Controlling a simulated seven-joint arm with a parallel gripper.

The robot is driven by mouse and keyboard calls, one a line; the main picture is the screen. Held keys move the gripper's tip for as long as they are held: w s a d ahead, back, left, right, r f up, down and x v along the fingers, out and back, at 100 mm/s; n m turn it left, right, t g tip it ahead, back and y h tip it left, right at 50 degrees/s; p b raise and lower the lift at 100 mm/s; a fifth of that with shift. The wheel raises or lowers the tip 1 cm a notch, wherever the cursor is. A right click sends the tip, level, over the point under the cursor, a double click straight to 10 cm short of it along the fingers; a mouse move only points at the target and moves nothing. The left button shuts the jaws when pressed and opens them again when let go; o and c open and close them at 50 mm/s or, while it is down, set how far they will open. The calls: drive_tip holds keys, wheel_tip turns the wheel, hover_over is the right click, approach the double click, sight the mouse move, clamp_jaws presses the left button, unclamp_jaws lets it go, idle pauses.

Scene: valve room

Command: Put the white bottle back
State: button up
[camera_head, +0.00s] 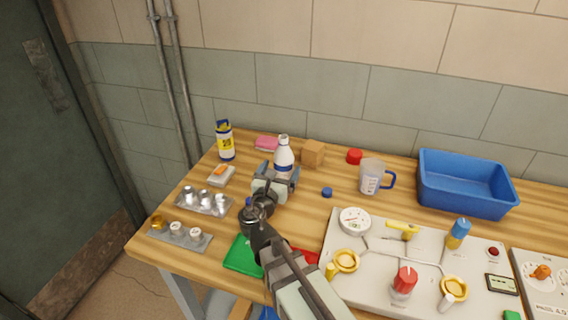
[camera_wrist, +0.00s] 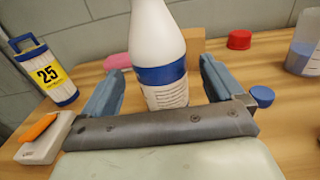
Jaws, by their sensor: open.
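The white bottle (camera_head: 284,157) with a blue label band stands upright on the wooden table, towards the back and left of centre. In the wrist view the bottle (camera_wrist: 158,50) rises between and just beyond the two blue fingers. My gripper (camera_head: 275,175) is open, with one finger on each side of the bottle. A gap shows between the bottle and each finger in the wrist view (camera_wrist: 157,92). The bottle's base is hidden behind my gripper's body.
A measuring cup (camera_head: 371,177) and blue bin (camera_head: 465,198) lie right. A valve panel (camera_head: 380,288) fills the front.

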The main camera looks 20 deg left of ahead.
drive_tip(key=s, duration=0.7)
